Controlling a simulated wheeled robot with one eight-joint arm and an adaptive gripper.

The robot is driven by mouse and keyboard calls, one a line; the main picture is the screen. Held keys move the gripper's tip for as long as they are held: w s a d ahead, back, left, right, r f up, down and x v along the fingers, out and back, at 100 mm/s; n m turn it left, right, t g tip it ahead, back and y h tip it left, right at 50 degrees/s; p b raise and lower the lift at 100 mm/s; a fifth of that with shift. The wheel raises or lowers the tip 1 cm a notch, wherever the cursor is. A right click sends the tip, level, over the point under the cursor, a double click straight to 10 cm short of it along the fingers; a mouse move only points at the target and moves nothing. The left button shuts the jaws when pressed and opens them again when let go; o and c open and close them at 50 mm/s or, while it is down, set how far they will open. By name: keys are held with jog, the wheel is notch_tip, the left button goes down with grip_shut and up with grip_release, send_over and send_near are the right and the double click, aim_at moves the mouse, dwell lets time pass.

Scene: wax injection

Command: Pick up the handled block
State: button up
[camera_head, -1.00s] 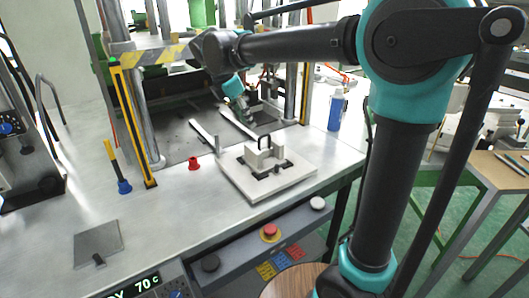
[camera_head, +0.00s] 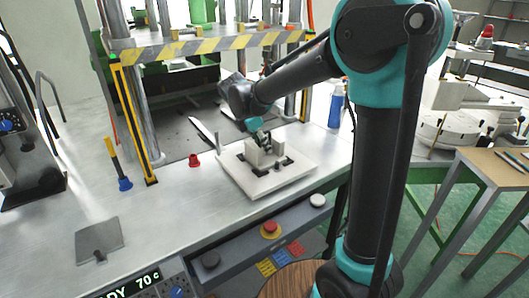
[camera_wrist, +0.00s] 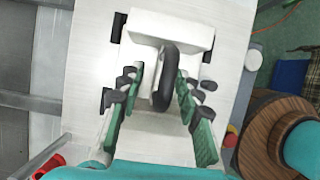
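The handled block is a pale block (camera_head: 266,155) on a white plate (camera_head: 247,187) on the metal bench. In the wrist view the block (camera_wrist: 180,28) shows with a black loop handle (camera_wrist: 164,82) standing up from it. My gripper (camera_head: 264,143) is over the block in the head view, and its arm hides part of the scene behind. In the wrist view my gripper (camera_wrist: 160,90) is open, with one green-padded finger on each side of the handle. Gaps show between both fingers and the handle.
Yellow-black striped press guards and metal posts (camera_head: 140,110) stand behind and left of the plate. A red knob (camera_head: 195,160) and a blue bottle (camera_head: 336,106) stand on the bench. A flat grey plate with a small handle (camera_head: 98,240) lies at front left, with clear bench between.

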jog(key=shift+x, duration=1.05)
grip_shut()
